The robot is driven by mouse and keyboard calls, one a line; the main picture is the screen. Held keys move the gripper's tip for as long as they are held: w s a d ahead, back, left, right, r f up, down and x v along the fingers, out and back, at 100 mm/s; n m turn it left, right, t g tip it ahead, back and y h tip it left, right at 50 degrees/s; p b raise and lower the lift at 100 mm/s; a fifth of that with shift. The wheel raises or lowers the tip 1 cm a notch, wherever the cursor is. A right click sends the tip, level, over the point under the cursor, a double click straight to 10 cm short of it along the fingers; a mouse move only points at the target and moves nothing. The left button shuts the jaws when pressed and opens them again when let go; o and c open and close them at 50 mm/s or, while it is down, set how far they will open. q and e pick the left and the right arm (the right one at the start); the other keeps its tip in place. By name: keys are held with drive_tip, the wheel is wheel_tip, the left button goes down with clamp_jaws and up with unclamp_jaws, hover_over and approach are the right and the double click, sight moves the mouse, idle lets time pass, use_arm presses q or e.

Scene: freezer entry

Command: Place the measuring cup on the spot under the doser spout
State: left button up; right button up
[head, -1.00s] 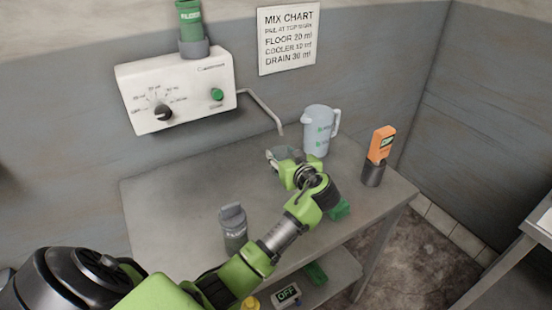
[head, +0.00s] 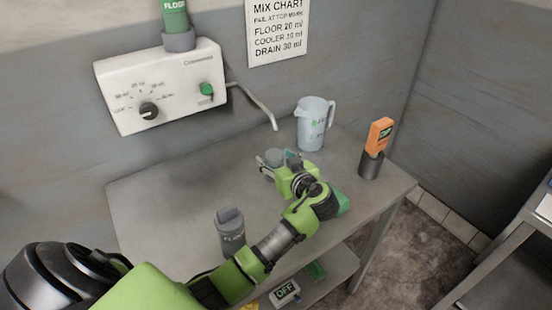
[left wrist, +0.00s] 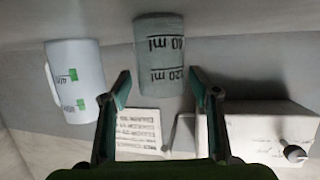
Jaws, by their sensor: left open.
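The measuring cup (head: 273,157) is a small clear grey cup on the table, just below the tip of the bent doser spout (head: 262,108) in the head view. Its foot is partly hidden, so I cannot tell its exact place under the tip. In the left wrist view the cup (left wrist: 160,52) shows black ml marks and lies just beyond the fingertips. My left gripper (left wrist: 160,88) is open, with nothing between its fingers. In the head view it (head: 281,167) is beside the cup, on its near right side. My right gripper is not in view.
A jug (head: 313,125) stands right of the cup, close to the gripper. An orange device (head: 380,137) sits in a dark holder at the right. A grey bottle (head: 231,232) stands near the forearm. The doser box (head: 165,85) is on the wall. The table's left part is clear.

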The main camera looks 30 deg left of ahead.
use_arm(q)
drive_tip(key=b+v, duration=0.2)
drive_tip(key=v, duration=1)
drive_tip(key=shift+b, duration=0.3)
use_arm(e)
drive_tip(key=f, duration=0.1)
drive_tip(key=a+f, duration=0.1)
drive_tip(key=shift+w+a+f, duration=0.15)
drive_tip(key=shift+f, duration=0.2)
use_arm(q)
drive_tip(key=shift+r, duration=0.15)
